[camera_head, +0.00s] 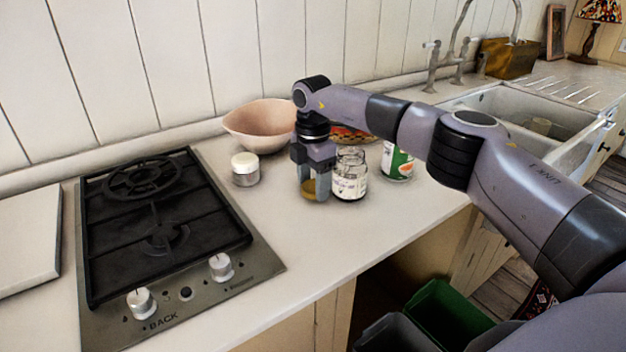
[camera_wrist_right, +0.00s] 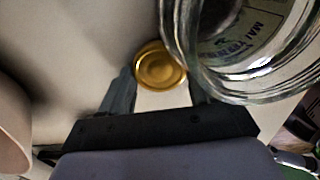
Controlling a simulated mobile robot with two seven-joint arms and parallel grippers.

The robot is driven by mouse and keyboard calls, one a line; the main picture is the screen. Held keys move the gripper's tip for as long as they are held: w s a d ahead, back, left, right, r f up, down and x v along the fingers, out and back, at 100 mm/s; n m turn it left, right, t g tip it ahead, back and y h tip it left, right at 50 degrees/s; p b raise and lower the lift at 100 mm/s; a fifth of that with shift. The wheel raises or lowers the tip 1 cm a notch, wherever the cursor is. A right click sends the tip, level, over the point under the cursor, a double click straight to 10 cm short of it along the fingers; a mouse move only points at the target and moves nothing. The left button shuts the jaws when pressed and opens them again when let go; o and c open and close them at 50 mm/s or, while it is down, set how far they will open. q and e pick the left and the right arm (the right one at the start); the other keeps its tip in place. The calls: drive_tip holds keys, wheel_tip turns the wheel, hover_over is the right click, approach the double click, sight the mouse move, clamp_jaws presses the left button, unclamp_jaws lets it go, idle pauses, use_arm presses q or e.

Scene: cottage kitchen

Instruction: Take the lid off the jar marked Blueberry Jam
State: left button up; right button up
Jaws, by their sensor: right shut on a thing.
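A clear glass jar (camera_head: 350,182) with a pale label stands upright on the counter, and its top looks open. In the right wrist view the jar (camera_wrist_right: 250,85) shows its rim, and upside-down label letters look like the end of "…RRY JAM"; the full name cannot be read. My right gripper (camera_head: 314,190) points down just left of the jar, low over the counter. It is shut on a round gold lid (camera_wrist_right: 160,66), which sits between the fingertips beside the jar. Whether the lid touches the counter is unclear. My left gripper is not in view.
A small white-lidded jar (camera_head: 245,170) stands left of my gripper. A pink bowl (camera_head: 262,126) and a patterned plate (camera_head: 350,134) are behind. A green-and-white can (camera_head: 397,163) is right of the jar. A gas hob (camera_head: 165,235) lies left. Front counter is clear.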

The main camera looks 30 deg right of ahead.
sight(313, 187)
drive_tip(key=shift+f, duration=0.2)
drive_tip(key=o, duration=1.2)
wheel_tip(313, 187, up, 12)
drive_tip(key=shift+r, duration=0.2)
